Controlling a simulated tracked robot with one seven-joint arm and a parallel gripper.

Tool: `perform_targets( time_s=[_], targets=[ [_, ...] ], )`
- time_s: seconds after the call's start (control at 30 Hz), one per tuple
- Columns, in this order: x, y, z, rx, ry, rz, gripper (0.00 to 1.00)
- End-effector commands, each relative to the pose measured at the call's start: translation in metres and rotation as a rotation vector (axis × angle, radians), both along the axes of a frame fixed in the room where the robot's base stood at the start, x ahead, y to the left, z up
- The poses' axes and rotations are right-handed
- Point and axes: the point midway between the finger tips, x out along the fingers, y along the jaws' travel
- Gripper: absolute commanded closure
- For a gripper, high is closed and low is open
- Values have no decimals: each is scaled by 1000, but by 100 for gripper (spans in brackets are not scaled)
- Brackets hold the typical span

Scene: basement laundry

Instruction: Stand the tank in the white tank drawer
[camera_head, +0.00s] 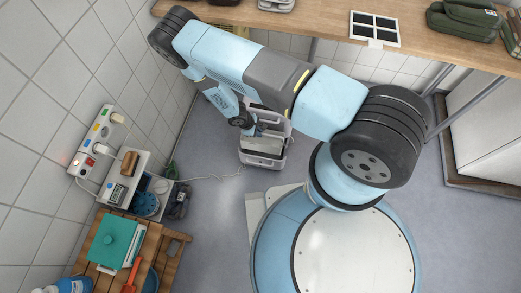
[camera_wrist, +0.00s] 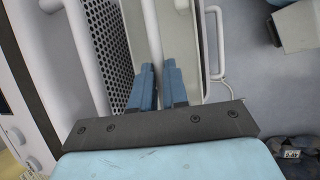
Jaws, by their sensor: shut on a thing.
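The tank (camera_head: 262,146) is a pale grey-white box low over the floor, beyond my base in the head view. In the wrist view a pale greenish wall (camera_wrist: 181,38) and a white bar (camera_wrist: 152,30) seem to be parts of it. My gripper (camera_wrist: 158,72) is shut on the tank, its blue fingertips at the white bar. In the head view my forearm partly hides the gripper. The white tank drawer (camera_head: 274,163) surrounds or closely borders the tank. I cannot tell whether the tank rests on the drawer's bottom.
A perforated dark panel (camera_wrist: 107,38) lies left of the fingers, and a white loop handle (camera_wrist: 221,40) to the right. A wooden worktop (camera_head: 315,24) runs along the back. A wall shelf (camera_head: 127,180) and a wooden stand (camera_head: 172,246) are at the left.

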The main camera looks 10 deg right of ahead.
Motion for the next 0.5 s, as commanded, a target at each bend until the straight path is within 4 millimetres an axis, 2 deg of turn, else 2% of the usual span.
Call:
perform_targets(
  time_s=[0.1, 0.5],
  targets=[
    [0, -3, -26, -2, 2, -2, 100],
    [0, -5, -106, -1, 2, -7, 100]
  ],
)
